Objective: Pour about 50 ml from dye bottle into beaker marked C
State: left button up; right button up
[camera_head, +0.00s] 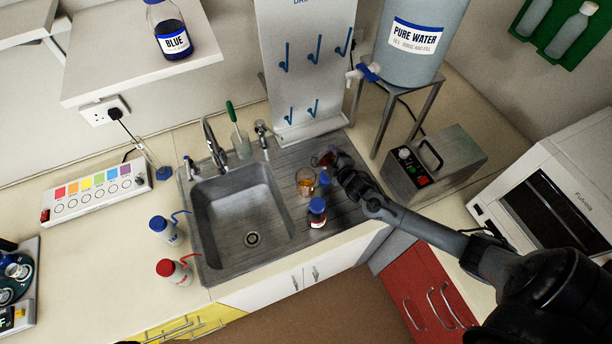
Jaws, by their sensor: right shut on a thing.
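My right gripper (332,160) comes in from the right and is shut on a small glass vessel with dark red contents (322,159), apparently the dye bottle. The vessel is tilted, with its mouth end toward the left. A clear beaker (305,186) with some orange liquid low inside stands on the drainboard just below and left of the vessel. Its marking is too small to read, so I cannot tell if it is C. Whether liquid is flowing cannot be made out. My left gripper is not in view.
The sink (245,210) lies left. A pegboard (310,60) and the PURE WATER tank (415,45) stand behind.

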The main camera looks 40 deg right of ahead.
aim_at(331, 157)
jog(key=shift+a+r+m+p, duration=0.1)
jog(key=shift+r+m+p, duration=0.2)
jog(key=shift+p, duration=0.2)
jog(key=r+p, duration=0.1)
jog(key=p, duration=0.1)
jog(key=r+m+y+p, duration=0.1)
jog(key=shift+a+r+y+p, duration=0.3)
jog(key=shift+a+r+p, duration=0.05)
jog(key=shift+a, duration=0.05)
jog(key=shift+a+m+y+p, duration=0.1)
jog(key=shift+m+y+p, duration=0.2)
jog(key=shift+m, duration=0.2)
jog(key=f+m+y+b, duration=0.1)
jog(key=f, duration=0.1)
jog(key=d+f+m+b, duration=0.1)
jog(key=f+b, duration=0.1)
jog(key=shift+y, duration=0.4)
jog(key=shift+r+m+y, duration=0.2)
jog(key=shift+m+y, duration=0.1)
jog(key=shift+d+f+m+t+y, duration=0.2)
jog(key=shift+m+t+y, duration=0.1)
jog(key=shift+m+y, duration=0.35)
jog(key=shift+m+y+b, duration=0.25)
jog(key=shift+m+b, duration=0.1)
jog(key=shift+b, duration=0.1)
